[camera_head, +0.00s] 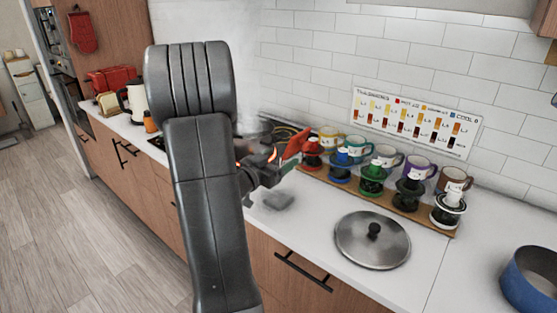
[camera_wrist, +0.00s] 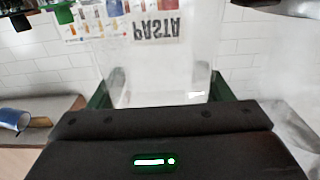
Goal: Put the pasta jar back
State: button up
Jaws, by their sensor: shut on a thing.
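The pasta jar (camera_wrist: 158,62) is a clear jar with a pale label reading PASTA, upside down in the wrist view. My gripper (camera_wrist: 160,92) is shut on it, with a green finger at each side of the jar. The jar looks nearly empty or transparent; its contents are hard to tell. In the head view my gripper (camera_head: 282,160) is partly hidden behind my arm, above the counter, and the jar cannot be made out clearly there. A grey patch like a shadow lies on the counter below.
A wooden board holds several coloured mugs (camera_head: 385,157) and dark-bodied drippers or jars right of my gripper. A pan lid (camera_head: 373,240) and a blue pot (camera_head: 531,280) are on the white counter. A kettle (camera_head: 136,100) and red toaster (camera_head: 110,79) stand at the far left.

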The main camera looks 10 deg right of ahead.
jog(key=o, duration=1.9)
jog(key=shift+c, duration=0.2)
jog(key=shift+r+p, duration=0.25)
jog(key=shift+p, duration=0.05)
jog(key=b+v, duration=0.1)
jog(key=v, duration=1.1)
jog(key=shift+b, duration=0.35)
jog(key=shift+f, duration=0.1)
